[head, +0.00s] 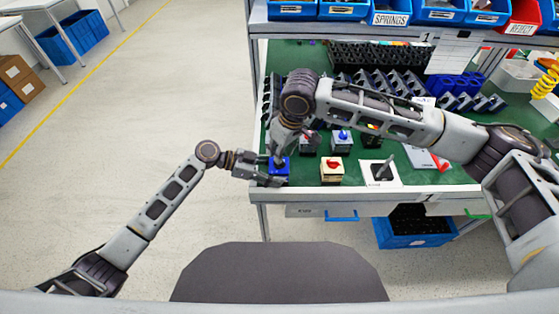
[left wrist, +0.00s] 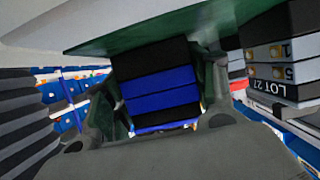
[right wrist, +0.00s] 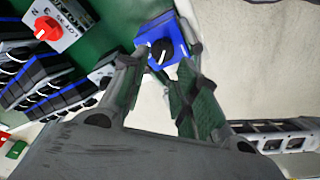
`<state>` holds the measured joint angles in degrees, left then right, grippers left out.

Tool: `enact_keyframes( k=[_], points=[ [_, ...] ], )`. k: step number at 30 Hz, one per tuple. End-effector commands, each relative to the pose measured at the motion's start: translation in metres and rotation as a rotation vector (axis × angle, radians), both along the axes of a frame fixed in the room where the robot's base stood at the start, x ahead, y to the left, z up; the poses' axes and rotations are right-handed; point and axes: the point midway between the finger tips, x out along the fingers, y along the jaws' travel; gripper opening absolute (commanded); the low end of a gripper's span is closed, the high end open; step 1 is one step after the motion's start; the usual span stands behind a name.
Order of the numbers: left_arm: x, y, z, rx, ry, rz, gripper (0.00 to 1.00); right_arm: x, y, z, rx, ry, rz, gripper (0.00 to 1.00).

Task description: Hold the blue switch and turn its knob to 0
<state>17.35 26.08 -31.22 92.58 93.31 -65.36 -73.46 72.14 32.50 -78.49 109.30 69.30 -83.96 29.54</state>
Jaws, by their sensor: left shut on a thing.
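The blue switch (head: 279,172) sits at the near left corner of the green bench top. My left gripper (head: 265,173) reaches it from the left and is shut on its body; the left wrist view shows the black and blue switch side (left wrist: 160,85) between the fingers. My right gripper (head: 279,155) comes down from above. In the right wrist view its fingers (right wrist: 163,58) are spread apart around the black knob (right wrist: 160,50) with a white pointer line. Contact with the knob cannot be told. The scale marks are too small or hidden to read.
Right of the blue switch stand a beige switch with a red knob (head: 332,172), a grey switch with a blue knob (head: 342,142) and a white plate with a grey lever (head: 380,174). Racks of black parts (head: 375,55) fill the back. The bench's front edge is close.

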Motion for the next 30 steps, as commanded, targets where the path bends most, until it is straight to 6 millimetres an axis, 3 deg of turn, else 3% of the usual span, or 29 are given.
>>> enact_keyframes(
  k=[12,26,30],
  points=[
    [0.0,0.0,-0.001,0.002,0.001,0.0,0.32,0.0,0.0,-0.034,0.0,0.001,0.0,0.3],
    [0.0,0.0,-0.001,0.002,0.001,0.0,0.32,0.0,0.0,-0.039,0.0,0.0,0.001,0.3],
    [0.0,0.0,-0.001,0.002,0.001,0.0,0.32,0.0,0.0,-0.039,0.0,0.0,0.001,0.15]
  ],
)
